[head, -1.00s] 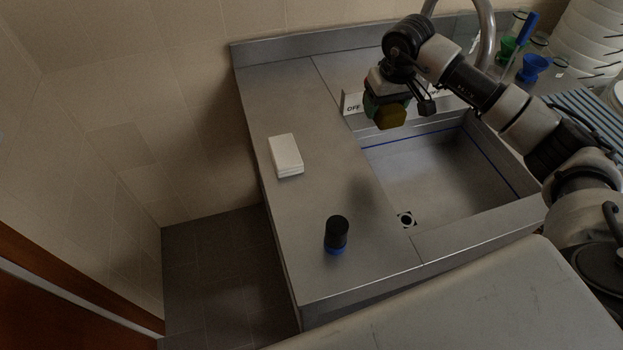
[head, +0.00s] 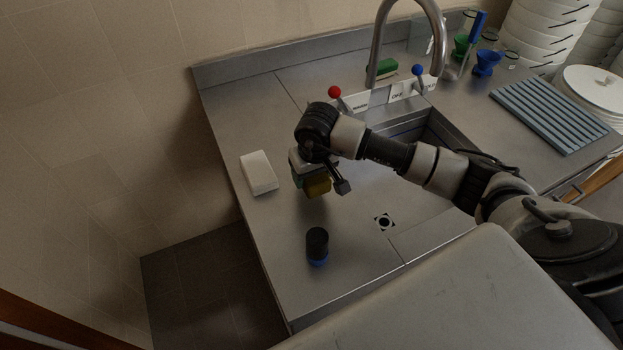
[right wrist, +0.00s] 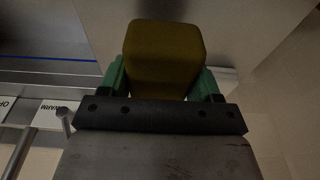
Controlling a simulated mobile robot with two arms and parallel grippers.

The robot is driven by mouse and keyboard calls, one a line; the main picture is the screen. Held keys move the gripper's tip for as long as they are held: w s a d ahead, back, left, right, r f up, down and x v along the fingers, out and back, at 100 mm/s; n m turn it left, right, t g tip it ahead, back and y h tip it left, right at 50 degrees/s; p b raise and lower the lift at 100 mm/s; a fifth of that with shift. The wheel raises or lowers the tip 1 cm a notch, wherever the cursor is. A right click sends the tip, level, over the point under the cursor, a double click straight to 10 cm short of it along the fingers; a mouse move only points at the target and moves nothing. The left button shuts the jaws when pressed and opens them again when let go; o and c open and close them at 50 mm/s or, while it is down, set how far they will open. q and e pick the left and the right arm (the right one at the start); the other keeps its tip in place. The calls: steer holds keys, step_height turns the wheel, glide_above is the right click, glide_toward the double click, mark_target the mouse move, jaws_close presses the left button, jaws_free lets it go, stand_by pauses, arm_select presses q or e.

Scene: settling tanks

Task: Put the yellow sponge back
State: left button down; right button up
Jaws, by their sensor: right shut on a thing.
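The yellow sponge (head: 318,186) is held by my right gripper (head: 305,182) above the counter, left of the sink basin. It also shows in the right wrist view (right wrist: 165,58), dark yellow, between the green fingers of my right gripper (right wrist: 163,85), which is shut on it. A white block (head: 258,173) lies on the counter just left of the gripper. My left gripper is not in view.
A black bottle with a blue base (head: 317,246) stands on the front counter. The sink has a tall curved tap (head: 376,50) and red (head: 335,92) and blue (head: 418,70) knobs. A blue ribbed rack (head: 556,115) and stacked white bowls (head: 545,35) are at right.

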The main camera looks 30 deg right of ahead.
step_height(320, 180, down, 3)
steer(key=shift+s+f+p, duration=0.1)
steer(key=shift+p, duration=0.65)
steer(key=shift+f, duration=0.5)
steer(key=shift+f, duration=0.1)
steer(key=o, duration=0.9)
steer(key=shift+c, duration=0.2)
